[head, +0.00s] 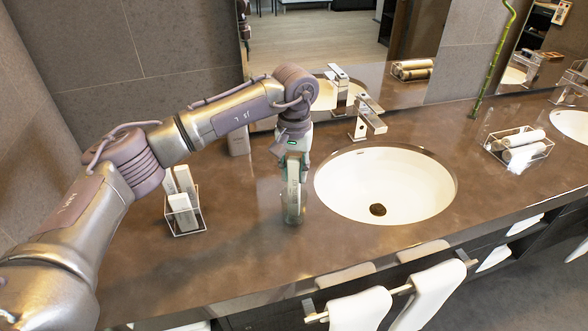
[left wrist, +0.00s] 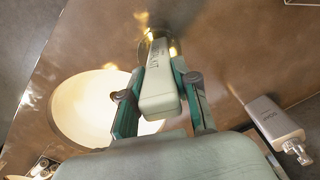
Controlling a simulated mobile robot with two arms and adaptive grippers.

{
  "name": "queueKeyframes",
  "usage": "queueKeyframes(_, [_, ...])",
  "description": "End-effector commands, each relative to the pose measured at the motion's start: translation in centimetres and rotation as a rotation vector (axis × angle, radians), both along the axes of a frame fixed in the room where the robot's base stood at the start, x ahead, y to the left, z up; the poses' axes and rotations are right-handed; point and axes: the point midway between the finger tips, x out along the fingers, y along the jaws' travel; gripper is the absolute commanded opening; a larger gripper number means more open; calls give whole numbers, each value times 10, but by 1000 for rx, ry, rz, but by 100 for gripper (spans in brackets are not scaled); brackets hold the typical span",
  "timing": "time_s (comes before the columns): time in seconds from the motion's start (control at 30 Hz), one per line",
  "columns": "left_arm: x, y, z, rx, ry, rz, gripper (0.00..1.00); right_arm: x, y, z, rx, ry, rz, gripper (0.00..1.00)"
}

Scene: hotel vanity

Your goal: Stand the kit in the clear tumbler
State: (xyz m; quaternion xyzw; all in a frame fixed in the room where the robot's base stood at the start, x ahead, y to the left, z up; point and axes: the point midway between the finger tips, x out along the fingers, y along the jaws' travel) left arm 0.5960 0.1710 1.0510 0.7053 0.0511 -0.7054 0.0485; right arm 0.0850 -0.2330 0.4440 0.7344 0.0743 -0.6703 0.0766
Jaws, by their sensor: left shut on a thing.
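The kit, a slim pale box with lettering (left wrist: 159,82), is held between the fingers of my left gripper (left wrist: 158,95). In the head view the left gripper (head: 294,178) points down at the counter, left of the basin. The clear tumbler (left wrist: 160,38) shows at the far end of the kit in the left wrist view, as a round glassy shape with bright glints. The kit's far end overlaps it there; I cannot tell how deep it sits or whether it touches the bottom. My right gripper is out of view.
The white basin (head: 385,186) lies just right of the gripper, with a chrome faucet (head: 368,116) behind. A bottle (left wrist: 268,124) stands near the wall. Towels (head: 438,285) hang in front. The front counter is clear.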

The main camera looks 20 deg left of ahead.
Motion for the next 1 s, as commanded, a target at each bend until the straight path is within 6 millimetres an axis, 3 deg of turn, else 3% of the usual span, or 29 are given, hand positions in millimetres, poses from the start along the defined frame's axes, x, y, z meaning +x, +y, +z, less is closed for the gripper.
queueKeyframes(0.33, [0,0,-2,0,0,0,11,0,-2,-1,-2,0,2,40])
queueKeyframes(0.37, [0,0,-2,0,0,0,35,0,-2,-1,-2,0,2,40])
queueKeyframes(0.5, [0,0,-2,0,0,0,58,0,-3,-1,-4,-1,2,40])
queueKeyframes(0.83, [0,0,0,0,-1,0,59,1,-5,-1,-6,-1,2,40])
queueKeyframes(1.0, [1,0,19,-2,-4,0,59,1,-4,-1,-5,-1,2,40])
